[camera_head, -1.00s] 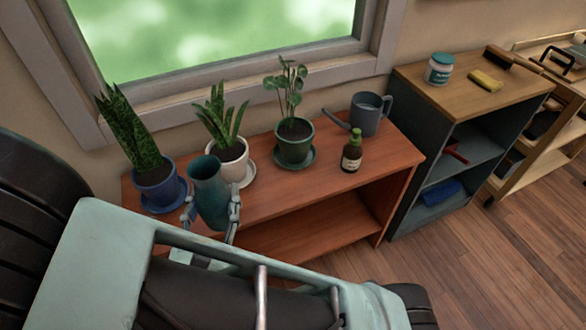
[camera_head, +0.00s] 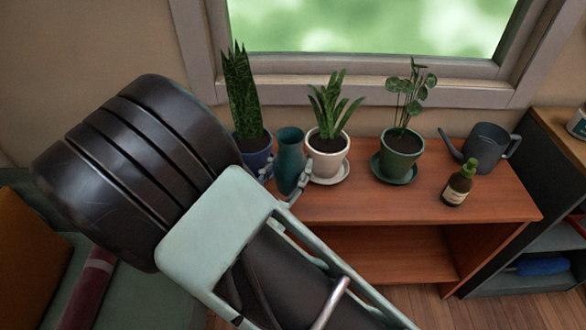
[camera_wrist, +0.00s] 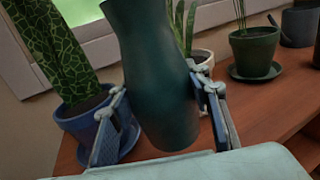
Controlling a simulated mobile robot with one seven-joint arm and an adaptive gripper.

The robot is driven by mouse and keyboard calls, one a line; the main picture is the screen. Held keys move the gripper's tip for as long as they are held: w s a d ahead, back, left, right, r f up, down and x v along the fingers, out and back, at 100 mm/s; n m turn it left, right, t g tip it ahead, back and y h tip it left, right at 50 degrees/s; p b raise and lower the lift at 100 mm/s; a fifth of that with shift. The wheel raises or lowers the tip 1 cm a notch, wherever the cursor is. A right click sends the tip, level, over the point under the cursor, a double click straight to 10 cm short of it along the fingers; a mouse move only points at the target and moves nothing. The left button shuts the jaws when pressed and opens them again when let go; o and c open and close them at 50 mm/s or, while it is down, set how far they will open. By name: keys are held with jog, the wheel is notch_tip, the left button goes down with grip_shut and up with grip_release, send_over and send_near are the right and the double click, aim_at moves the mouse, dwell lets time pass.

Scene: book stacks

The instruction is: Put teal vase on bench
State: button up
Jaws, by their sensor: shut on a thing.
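At the lower left is a low green upholstered seat (camera_head: 135,295), perhaps the bench, partly hidden by my arm.
The reddish wooden shelf unit (camera_head: 385,207) bears a blue-potted plant (camera_head: 240,95), a white-potted plant (camera_head: 328,146), a green-potted plant (camera_head: 402,150), a brown bottle (camera_head: 457,187) and a grey watering can (camera_head: 487,145). An orange cushion (camera_head: 25,245) and a maroon roll (camera_head: 88,285) are on the seat.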

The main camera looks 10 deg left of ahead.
aim_at(289, 167)
jog(key=shift+w+a+f+b, duration=0.2)
jog(key=shift+w+f, duration=0.25)
jog(key=shift+f, duration=0.15)
jog(key=shift+w+a+f+b, duration=0.2)
jog(key=shift+w+f, duration=0.25)
jog(key=shift+f, duration=0.15)
jog(key=f, duration=0.1)
jog(key=f+b, duration=0.1)
jog(key=f, duration=0.1)
jog(key=shift+w+a+f, duration=0.15)
jog(key=shift+w+f, duration=0.05)
jog(key=shift+f, duration=0.05)
jog(key=o, duration=1.6)
jog(key=shift+f, duration=0.15)
jog(key=shift+o, duration=0.2)
jog(key=shift+r, duration=0.3)
jog(key=s+a+p, duration=0.1)
jog(key=s, duration=1.1)
jog(key=shift+a+p, duration=0.4)
